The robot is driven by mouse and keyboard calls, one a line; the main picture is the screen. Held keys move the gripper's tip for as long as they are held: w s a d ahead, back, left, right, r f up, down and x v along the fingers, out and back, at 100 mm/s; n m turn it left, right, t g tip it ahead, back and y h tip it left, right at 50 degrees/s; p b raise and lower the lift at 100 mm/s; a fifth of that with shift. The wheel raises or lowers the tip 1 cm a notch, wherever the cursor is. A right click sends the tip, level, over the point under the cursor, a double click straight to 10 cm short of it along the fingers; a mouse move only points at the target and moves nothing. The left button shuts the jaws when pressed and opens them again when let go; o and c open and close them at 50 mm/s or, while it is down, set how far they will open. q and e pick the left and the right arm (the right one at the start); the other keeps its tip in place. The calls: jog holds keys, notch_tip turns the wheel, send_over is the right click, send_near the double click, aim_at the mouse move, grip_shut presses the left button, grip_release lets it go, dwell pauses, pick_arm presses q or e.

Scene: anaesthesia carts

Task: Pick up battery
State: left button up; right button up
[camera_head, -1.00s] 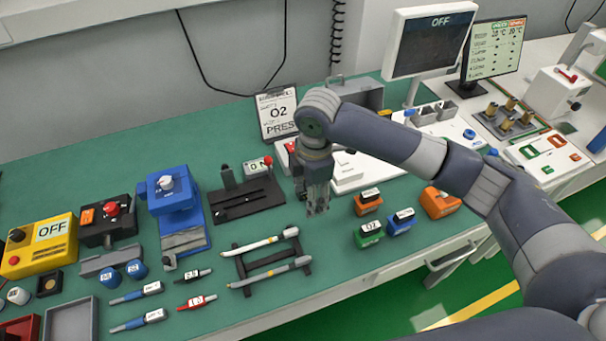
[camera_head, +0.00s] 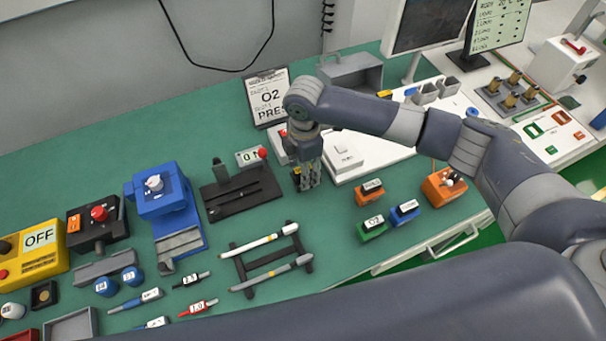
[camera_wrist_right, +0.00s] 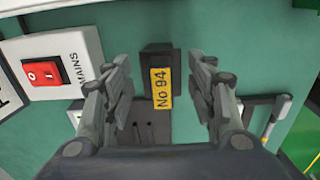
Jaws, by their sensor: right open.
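A dark block with a yellow "No 94" label, which looks like the battery (camera_wrist_right: 160,87), stands between the fingers of my right gripper (camera_wrist_right: 160,95) in the right wrist view. The fingers are open on either side of it, with visible gaps. In the head view my right gripper (camera_head: 309,186) points down at the green table. A small dark and yellow part of the block (camera_head: 296,178) shows beside its fingers; the rest is hidden. My left gripper is not in view.
A white box with a red switch (camera_wrist_right: 44,74) stands close by on the left in the wrist view. A black fixture (camera_head: 240,197) lies left of the gripper in the head view. Coloured blocks, including a green one (camera_head: 372,230), stand to the right.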

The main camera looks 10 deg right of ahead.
notch_tip(320, 180, down, 4)
jog(key=shift+s+a+p, duration=0.1)
jog(key=shift+a+p, duration=0.05)
jog(key=shift+p, duration=0.35)
jog(key=c, duration=0.7)
jog(key=shift+c, duration=0.5)
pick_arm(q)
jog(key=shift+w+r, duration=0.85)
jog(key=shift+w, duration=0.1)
pick_arm(e)
jog(key=shift+r, duration=0.15)
